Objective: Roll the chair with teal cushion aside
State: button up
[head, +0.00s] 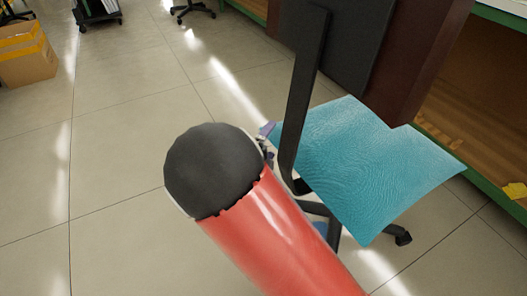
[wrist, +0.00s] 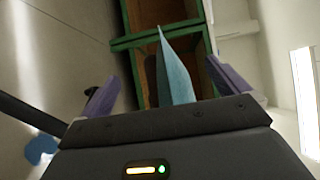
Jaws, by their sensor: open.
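The chair's teal cushion (head: 365,165) is at the right in the head view, with a black back post (head: 303,100) at its left edge and a dark backrest (head: 340,40) above. A black caster foot (head: 398,235) shows below. My gripper (head: 267,140) is mostly hidden behind my red arm; a bit of purple finger shows by the cushion's left edge. In the wrist view my gripper (wrist: 159,72) is open, its purple fingers on either side of the cushion (wrist: 177,75), seen nearly edge-on. Gaps show on both sides of it.
A green-edged wooden shelf unit (head: 480,95) stands close behind the chair at the right. A dark reddish-brown panel (head: 425,50) rises beside the backrest. Cardboard boxes (head: 25,60) and a wheeled stand (head: 97,12) are at the far left. The tiled floor (head: 110,150) at left is clear.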

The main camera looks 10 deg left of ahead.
aim_at(272, 139)
jog(key=shift+x, duration=2)
jog(key=shift+f, duration=0.1)
jog(key=c, duration=2.1)
